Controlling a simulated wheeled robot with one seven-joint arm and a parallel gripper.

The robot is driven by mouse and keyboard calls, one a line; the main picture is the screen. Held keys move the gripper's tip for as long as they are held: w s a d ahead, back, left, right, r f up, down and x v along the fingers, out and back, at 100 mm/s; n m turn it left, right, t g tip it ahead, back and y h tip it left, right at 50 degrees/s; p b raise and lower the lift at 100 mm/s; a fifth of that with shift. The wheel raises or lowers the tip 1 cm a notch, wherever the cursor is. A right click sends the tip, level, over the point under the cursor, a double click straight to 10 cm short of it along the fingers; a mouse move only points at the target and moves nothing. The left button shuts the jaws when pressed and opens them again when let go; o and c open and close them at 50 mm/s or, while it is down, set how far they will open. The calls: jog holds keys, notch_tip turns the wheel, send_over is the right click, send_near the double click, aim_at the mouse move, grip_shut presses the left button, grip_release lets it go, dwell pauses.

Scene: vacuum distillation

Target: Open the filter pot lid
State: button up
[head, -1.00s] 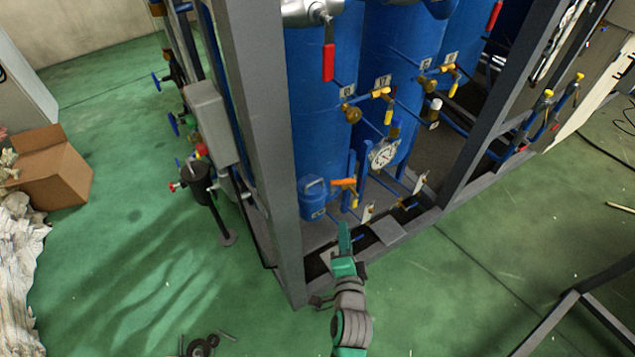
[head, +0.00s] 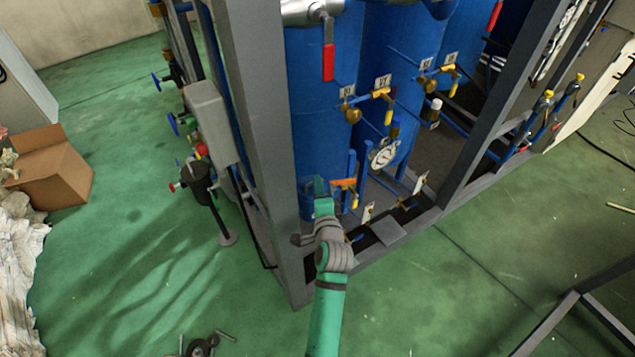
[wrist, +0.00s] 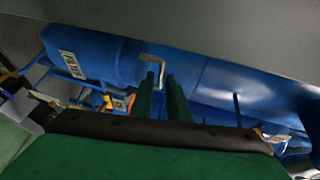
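The filter pot is a small blue vessel at the foot of the large blue tanks. In the head view my arm mostly covers it, and a strip of its side (head: 306,202) shows at the left. In the wrist view the blue pot (wrist: 118,62) lies sideways in the picture with a white label. A bent grey metal handle (wrist: 152,64) stands out from the pot's lid end. My gripper (head: 319,183) is at the pot; its two green fingers (wrist: 163,80) are slightly apart, with the handle's end near the gap between their tips. I cannot tell whether they touch it.
A grey frame post (head: 258,150) stands close left of my gripper. An orange-handled valve (head: 343,183) and thin blue pipes are just right of the pot. The frame's low beam (head: 400,232) crosses in front.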

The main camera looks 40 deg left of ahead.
jog(key=shift+w+a+f, duration=0.1)
jog(key=shift+w+a, duration=0.25)
jog(key=shift+a, duration=0.05)
jog(key=shift+a+f, duration=0.15)
jog(key=shift+a, duration=0.55)
jog(key=shift+w, duration=0.1)
jog(key=shift+d, duration=0.1)
jog(key=shift+d, duration=0.1)
grip_shut()
jog(key=shift+w+d, duration=0.25)
jog(key=shift+w, duration=0.05)
